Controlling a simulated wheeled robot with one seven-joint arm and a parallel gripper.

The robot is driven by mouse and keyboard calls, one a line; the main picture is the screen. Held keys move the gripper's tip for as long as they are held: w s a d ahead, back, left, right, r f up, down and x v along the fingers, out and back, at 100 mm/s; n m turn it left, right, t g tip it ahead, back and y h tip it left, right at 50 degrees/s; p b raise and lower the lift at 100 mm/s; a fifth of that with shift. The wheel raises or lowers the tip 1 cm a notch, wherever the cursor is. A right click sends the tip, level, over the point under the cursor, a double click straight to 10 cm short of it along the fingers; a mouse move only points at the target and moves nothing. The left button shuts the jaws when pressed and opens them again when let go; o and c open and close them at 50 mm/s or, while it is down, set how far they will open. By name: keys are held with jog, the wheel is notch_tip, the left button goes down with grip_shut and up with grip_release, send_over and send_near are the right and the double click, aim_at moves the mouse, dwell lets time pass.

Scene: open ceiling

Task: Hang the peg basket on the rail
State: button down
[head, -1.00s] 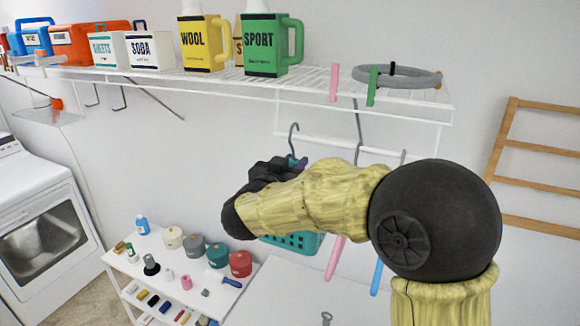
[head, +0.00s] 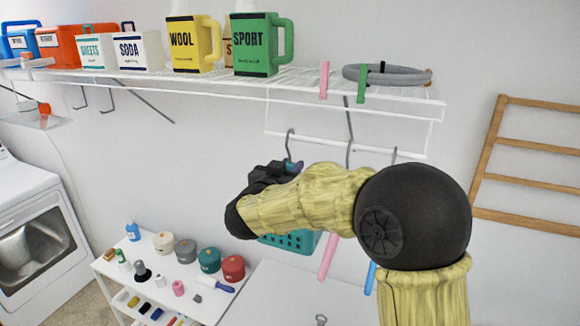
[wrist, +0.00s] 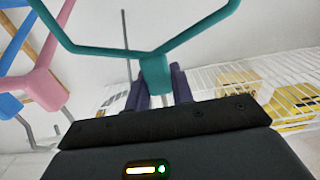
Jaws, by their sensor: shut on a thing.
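The teal peg basket (head: 291,239) hangs partly hidden behind my arm in the head view. Its grey hook (head: 289,137) rises above my gripper (head: 292,167) and overlaps the left part of the white rail (head: 320,143); I cannot tell whether it rests on the rail. In the wrist view my gripper (wrist: 158,88) is shut, its purple fingers around the teal neck (wrist: 155,72) of the basket's hanger frame, whose two arms spread outward.
A pink hanger (head: 328,257) and a blue hanger (head: 370,276) are to the right of the basket. Above is a wire shelf (head: 300,90) with detergent jugs, boxes and a grey coil (head: 388,76). A white cart (head: 150,262) with bottles stands below left.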

jog(key=c, duration=1.1)
grip_release()
jog(key=shift+f, duration=0.1)
jog(key=b+v, duration=0.6)
jog(key=v, duration=1.1)
jog(key=shift+s+b, duration=0.2)
jog(key=shift+b, duration=0.15)
